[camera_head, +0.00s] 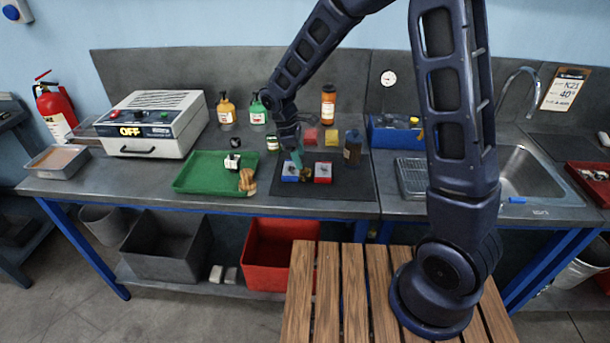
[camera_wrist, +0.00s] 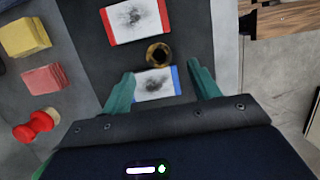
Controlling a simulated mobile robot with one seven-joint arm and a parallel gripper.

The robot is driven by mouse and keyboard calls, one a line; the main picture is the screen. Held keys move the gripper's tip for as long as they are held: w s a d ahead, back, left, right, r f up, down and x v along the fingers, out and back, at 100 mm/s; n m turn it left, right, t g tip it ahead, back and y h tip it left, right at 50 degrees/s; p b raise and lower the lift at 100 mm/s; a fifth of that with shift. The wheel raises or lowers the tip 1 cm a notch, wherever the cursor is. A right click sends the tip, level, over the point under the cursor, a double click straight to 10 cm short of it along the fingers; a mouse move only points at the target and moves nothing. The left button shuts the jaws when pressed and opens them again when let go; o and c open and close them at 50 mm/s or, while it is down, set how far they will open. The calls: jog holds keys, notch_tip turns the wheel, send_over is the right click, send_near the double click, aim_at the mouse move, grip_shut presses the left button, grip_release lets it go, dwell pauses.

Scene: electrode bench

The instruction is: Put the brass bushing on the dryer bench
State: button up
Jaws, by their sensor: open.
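The brass bushing (camera_wrist: 158,53) shows in the wrist view as a dark-centred brass ring. It lies on the dark mat between a red-edged card (camera_wrist: 118,22) and a blue-edged card (camera_wrist: 147,91). In the head view the bushing (camera_head: 305,173) is small and partly hidden by my gripper (camera_head: 297,160). My gripper (camera_wrist: 163,72) has its green fingers apart, with nothing held; the bushing is just beyond the gap between the fingertips. A grey-white dryer-like box marked OFF (camera_head: 150,140) stands on the left part of the grey bench (camera_head: 130,172).
A green tray (camera_head: 190,178) with a white item and a tan item lies left of the mat (camera_head: 345,188). Bottles and red and yellow blocks stand behind the mat. A sink (camera_head: 530,175) is at the right. Bare bench shows in front of the box.

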aim_at(304, 171)
jog(key=shift+x, duration=3.2)
jog(key=shift+w+a, duration=0.1)
jog(key=c, duration=1.3)
notch_tip(304, 171, up, 19)
jog(key=w+d+r+m+g+y, duration=0.1)
jog(key=w+d+r+m, duration=0.1)
jog(key=w+d+m, duration=0.45)
jog(key=w+d+r+m+g, duration=0.1)
jog(key=w+d+m, duration=0.2)
jog(key=w+d, duration=0.65)
jog(key=w+d+m, duration=0.2)
jog(key=w+d, duration=0.2)
jog(key=d, duration=0.2)
jog(key=w+d+r+m+y, duration=0.1)
jog(key=w+d+m, duration=0.2)
jog(key=w+d, duration=0.2)
jog(key=w+d+r+m+g+y, duration=0.1)
jog(key=w+d+m, duration=0.2)
jog(key=w+d, duration=0.2)
jog(key=shift+w+d+m, duration=0.15)
jog(key=shift+d+m, duration=0.1)
jog(key=shift+d, duration=1.05)
